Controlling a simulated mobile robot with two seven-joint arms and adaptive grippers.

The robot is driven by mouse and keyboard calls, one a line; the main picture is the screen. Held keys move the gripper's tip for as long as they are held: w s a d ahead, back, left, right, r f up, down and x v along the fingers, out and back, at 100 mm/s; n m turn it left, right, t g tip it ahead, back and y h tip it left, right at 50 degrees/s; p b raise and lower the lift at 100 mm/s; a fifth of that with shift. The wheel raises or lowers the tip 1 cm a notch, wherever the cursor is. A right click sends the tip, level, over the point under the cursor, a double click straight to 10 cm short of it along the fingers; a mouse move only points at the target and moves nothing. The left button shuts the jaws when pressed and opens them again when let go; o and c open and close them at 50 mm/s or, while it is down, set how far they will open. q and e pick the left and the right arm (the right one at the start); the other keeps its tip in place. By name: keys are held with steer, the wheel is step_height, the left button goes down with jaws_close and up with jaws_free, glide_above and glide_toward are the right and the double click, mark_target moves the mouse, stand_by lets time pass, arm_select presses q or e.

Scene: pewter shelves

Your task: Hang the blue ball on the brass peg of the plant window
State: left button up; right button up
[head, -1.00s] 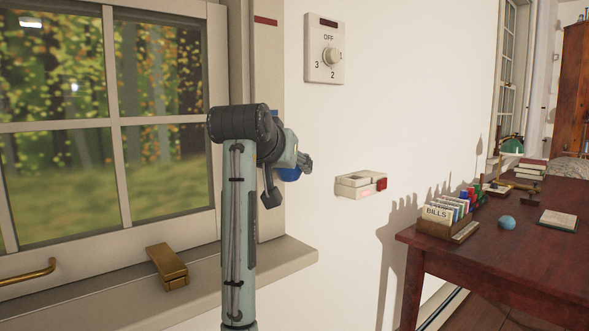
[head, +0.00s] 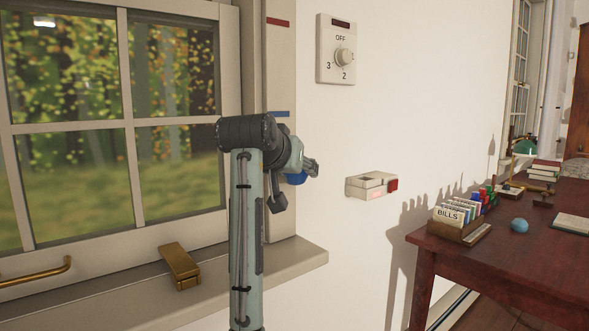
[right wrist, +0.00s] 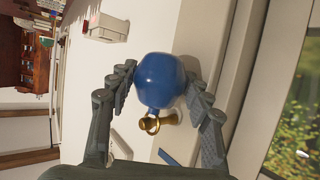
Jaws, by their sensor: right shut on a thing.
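The blue ball (head: 297,179) is mostly hidden by my right gripper (head: 308,168) in the head view, close to the window frame's right side. In the right wrist view the ball (right wrist: 160,78) sits between the two fingers of my right gripper (right wrist: 160,70), which is shut on it. The brass peg (right wrist: 168,119) shows just past the ball, with a brass ring-like end (right wrist: 150,125) by the ball's small loop. I cannot tell whether the loop is around the peg. The plant window (head: 130,130) fills the left of the head view. My left gripper is not in view.
The window frame carries a red mark (head: 277,22) and a blue mark (head: 278,114). A sill (head: 300,262) with a brass latch (head: 180,266) juts out below. A dial (head: 337,50) and a small box (head: 371,185) are on the wall. A desk (head: 500,265) stands right.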

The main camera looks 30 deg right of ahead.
steer(key=shift+f, duration=0.25)
steer(key=o, duration=1.2)
steer(key=shift+o, duration=1.2)
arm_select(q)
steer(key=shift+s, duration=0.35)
arm_select(e)
steer(key=shift+o, duration=0.4)
steer(key=shift+r, duration=0.1)
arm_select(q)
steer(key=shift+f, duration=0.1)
arm_select(e)
steer(key=shift+s+a+r, duration=0.1)
steer(key=shift+a, duration=0.15)
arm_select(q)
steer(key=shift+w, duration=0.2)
arm_select(e)
steer(key=v, duration=1.1)
steer(key=shift+a, duration=0.2)
